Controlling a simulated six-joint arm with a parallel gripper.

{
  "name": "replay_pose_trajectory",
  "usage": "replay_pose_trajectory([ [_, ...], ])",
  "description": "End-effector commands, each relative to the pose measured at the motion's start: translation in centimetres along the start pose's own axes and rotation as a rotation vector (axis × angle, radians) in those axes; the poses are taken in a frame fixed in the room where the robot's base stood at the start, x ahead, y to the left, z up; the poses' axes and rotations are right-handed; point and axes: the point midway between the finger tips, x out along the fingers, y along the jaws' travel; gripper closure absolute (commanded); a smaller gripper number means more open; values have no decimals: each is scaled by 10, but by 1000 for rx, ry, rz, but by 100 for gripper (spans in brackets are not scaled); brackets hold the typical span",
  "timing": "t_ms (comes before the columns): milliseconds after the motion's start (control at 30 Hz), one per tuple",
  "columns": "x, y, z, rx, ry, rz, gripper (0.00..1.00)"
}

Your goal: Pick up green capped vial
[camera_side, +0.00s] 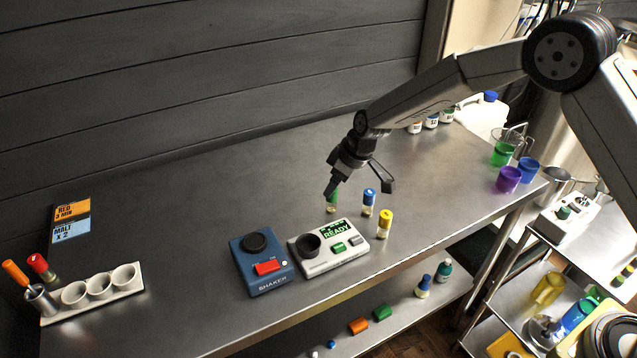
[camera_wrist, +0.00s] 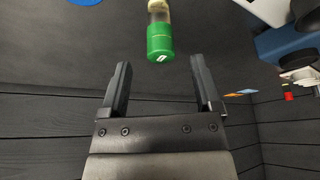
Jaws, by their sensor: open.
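The green capped vial (camera_side: 332,204) stands upright on the steel table in the side view, its cap partly hidden behind my gripper's finger. In the wrist view the green capped vial (camera_wrist: 160,38) shows beyond the fingertips, between their lines, with its green cap toward me. My gripper (camera_side: 360,188) is above the vial and a little to its right in the side view. In the wrist view my gripper (camera_wrist: 158,75) is open with nothing between its fingers.
A blue capped vial (camera_side: 369,200) and a yellow capped vial (camera_side: 385,224) stand close to the right. A white device reading READY (camera_side: 330,248) and a blue shaker (camera_side: 262,264) sit in front. A white rack (camera_side: 100,290) is far left.

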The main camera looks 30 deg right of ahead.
Motion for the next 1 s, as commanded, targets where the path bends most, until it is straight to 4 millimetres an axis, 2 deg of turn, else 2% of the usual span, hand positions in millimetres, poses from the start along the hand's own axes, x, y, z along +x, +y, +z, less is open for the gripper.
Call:
replay_pose_trajectory([
  [267, 4, 0, 0, 0, 0, 0, 19],
  [700, 43, -1, 2, 1, 1, 0, 19],
  [1000, 52, -1, 2, 0, 3, 2, 19],
])
